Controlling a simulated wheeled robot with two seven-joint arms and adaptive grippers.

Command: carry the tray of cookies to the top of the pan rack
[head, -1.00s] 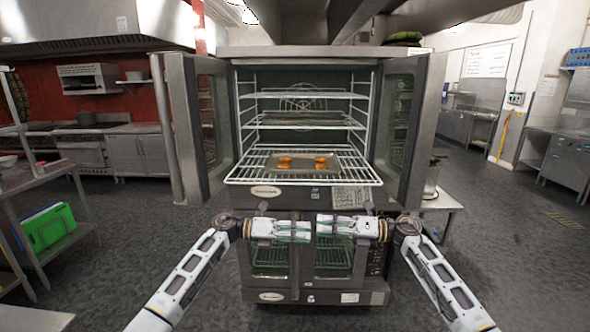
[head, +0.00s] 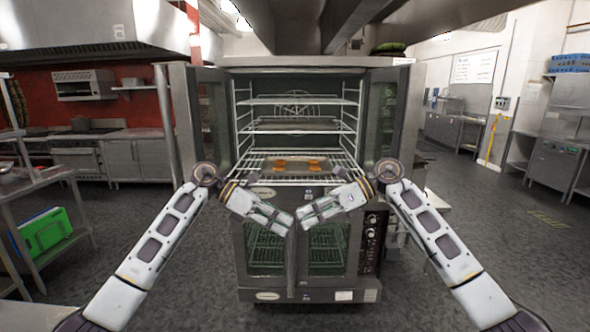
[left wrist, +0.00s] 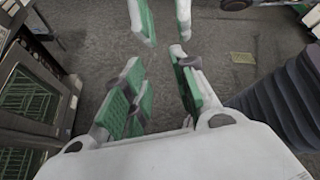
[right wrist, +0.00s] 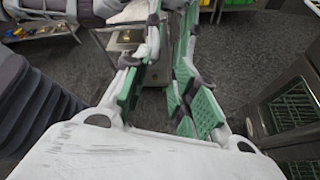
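The tray of cookies (head: 298,167) lies on the lowest wire rack inside the open upper oven, with a few orange-brown cookies (head: 281,164) on it. My left gripper (head: 286,222) and right gripper (head: 306,218) are in front of the oven, below the tray and apart from it. They angle down toward each other, with their tips close together. The left wrist view shows the left gripper's green-padded fingers (left wrist: 160,90) apart and empty. The right wrist view shows the right gripper's fingers (right wrist: 160,92) also apart and empty. I cannot pick out the pan rack.
The upper oven's doors stand open on both sides, the right one (head: 396,115) nearer my right arm. A lower oven (head: 267,250) is shut below. A steel table (head: 35,183) with a green item (head: 45,230) stands left. Floor at right (head: 500,240) is clear.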

